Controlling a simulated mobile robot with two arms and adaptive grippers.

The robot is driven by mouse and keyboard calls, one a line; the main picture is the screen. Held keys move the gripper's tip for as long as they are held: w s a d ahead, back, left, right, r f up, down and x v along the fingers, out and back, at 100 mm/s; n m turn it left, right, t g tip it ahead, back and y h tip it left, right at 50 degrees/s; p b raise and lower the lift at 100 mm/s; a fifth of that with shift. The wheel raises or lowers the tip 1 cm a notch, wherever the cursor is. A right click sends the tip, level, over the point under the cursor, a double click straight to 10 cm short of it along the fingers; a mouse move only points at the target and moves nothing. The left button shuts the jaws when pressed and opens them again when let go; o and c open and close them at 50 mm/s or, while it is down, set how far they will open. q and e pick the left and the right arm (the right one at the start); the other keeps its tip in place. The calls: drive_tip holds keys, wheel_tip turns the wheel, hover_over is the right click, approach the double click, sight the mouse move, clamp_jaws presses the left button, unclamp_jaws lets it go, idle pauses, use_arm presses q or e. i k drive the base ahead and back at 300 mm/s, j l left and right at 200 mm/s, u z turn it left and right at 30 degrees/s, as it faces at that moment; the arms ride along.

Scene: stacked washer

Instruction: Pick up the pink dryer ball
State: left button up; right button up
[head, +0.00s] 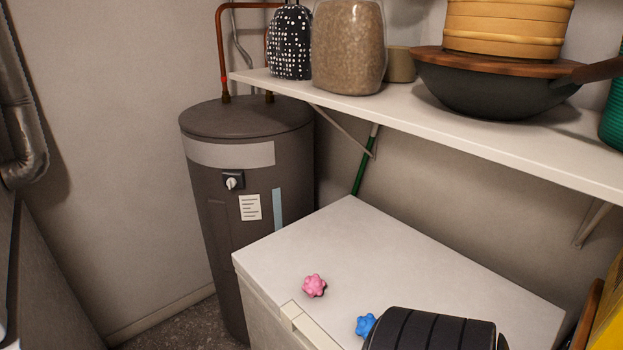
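The pink dryer ball (314,285) is a small knobbly ball. It rests on the white top of a chest-like appliance (345,235), near its front left edge and just behind the front latch. Nothing covers it.
A blue knobbly ball (365,325) lies right of the pink one, beside a black ribbed object (432,330). A dark water heater (225,200) stands behind left. A white shelf (450,140) with jars, a wok (500,85) and steamer baskets overhangs the back. The lid's middle is clear.

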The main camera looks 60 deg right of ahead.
sight(313, 286)
drive_tip(key=z, duration=1.8)
